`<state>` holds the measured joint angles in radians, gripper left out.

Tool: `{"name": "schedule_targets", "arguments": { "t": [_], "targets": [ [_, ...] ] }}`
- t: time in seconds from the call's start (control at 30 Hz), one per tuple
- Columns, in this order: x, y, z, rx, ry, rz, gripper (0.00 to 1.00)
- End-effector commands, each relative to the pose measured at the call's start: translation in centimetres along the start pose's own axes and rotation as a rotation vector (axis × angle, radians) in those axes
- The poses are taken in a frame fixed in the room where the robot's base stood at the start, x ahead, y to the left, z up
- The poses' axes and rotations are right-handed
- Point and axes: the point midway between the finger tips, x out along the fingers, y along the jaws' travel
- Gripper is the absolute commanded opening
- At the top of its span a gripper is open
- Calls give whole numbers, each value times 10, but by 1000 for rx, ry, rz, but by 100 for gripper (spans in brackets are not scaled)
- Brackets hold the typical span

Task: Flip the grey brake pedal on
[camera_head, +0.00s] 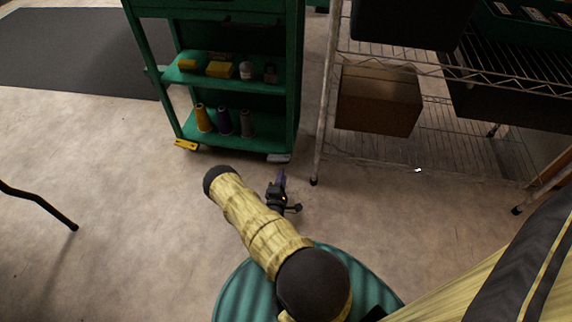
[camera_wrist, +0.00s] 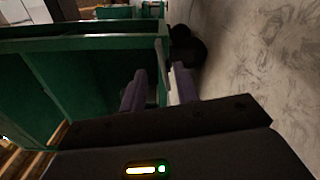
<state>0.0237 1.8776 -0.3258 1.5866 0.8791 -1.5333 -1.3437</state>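The grey brake pedal (camera_head: 278,158) sits at the bottom right caster of the green cart (camera_head: 296,75), close to the floor. In the wrist view a pale grey strip, seemingly this pedal (camera_wrist: 165,58), shows by the dark caster wheel (camera_wrist: 188,46). My gripper (camera_head: 281,176) is low in front of the pedal in the head view. In the wrist view its two purple fingers (camera_wrist: 160,85) stand apart with a gap between them. The pale strip runs close to the right finger; I cannot tell whether they touch. The pedal's far side is hidden.
A yellow pedal (camera_head: 187,145) sits at the cart's left caster. Thread cones (camera_head: 224,121) stand on the lower shelf. A wire rack (camera_head: 325,110) with a cardboard box (camera_head: 378,98) stands close to the right. The floor (camera_head: 110,160) to the left is mostly clear.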

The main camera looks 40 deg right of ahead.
Motion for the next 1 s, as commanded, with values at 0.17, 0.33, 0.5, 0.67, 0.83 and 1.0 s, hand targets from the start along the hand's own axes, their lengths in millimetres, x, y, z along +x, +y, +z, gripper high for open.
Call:
{"name": "schedule_targets", "arguments": {
  "t": [0.17,0.33,0.5,0.67,0.83,1.0],
  "targets": [
    [34,-3,1,2,-6,2,31],
    [63,-3,2,1,-6,2,31],
    [83,-2,1,2,-4,1,31],
    [88,0,1,-1,-2,1,31],
    [88,0,1,-1,-1,0,31],
    [88,0,1,-1,-1,0,3]
  ]
}}
